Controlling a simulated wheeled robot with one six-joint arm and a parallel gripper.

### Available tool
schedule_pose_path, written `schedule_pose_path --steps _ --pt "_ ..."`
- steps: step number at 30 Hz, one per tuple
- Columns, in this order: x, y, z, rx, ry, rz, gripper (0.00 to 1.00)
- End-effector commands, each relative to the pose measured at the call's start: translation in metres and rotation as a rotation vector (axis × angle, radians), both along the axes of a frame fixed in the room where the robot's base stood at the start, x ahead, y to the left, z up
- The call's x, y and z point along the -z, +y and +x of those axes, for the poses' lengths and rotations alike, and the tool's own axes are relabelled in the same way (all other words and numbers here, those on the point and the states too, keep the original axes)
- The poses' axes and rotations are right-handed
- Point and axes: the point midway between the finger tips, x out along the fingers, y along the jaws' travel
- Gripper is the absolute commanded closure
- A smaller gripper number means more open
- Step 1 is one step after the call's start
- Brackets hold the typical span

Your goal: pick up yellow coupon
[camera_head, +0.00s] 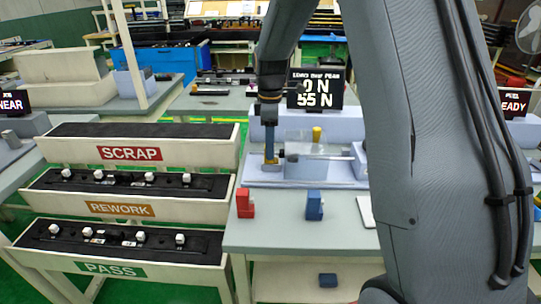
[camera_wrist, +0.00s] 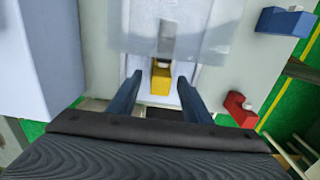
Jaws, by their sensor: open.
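The yellow coupon (camera_wrist: 161,80) lies on the pale fixture, at the edge of a clear cover, in the wrist view. My gripper (camera_wrist: 160,82) is open, with one dark blue finger on each side of the coupon and a gap to it on both sides. I cannot tell how far the fingertips are above it. In the head view my gripper (camera_head: 269,150) points down at the left end of the fixture (camera_head: 262,177), and a bit of yellow shows at the fingertips. A separate yellow upright piece (camera_head: 316,134) stands farther right on the fixture.
A red clip (camera_head: 244,203) and a blue clip (camera_head: 314,206) stand on the bench in front of the fixture. SCRAP, REWORK and PASS bins (camera_head: 120,251) are at the left. A display (camera_head: 316,90) reading 55 N stands behind. Another blue piece (camera_head: 328,280) lies lower down.

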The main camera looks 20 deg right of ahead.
Motion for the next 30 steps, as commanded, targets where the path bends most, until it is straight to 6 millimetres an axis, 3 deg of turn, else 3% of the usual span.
schedule_pose_path --steps 6,14,22,30 --pt "0.025 0.0 -0.002 0.002 0.002 0.0 0.55" --pt "0.028 0.0 -0.002 0.002 0.0 0.0 0.55" --pt "0.028 0.0 -0.002 0.002 0.0 0.0 0.97" --pt "0.027 0.0 -0.001 0.002 0.0 0.0 0.99"
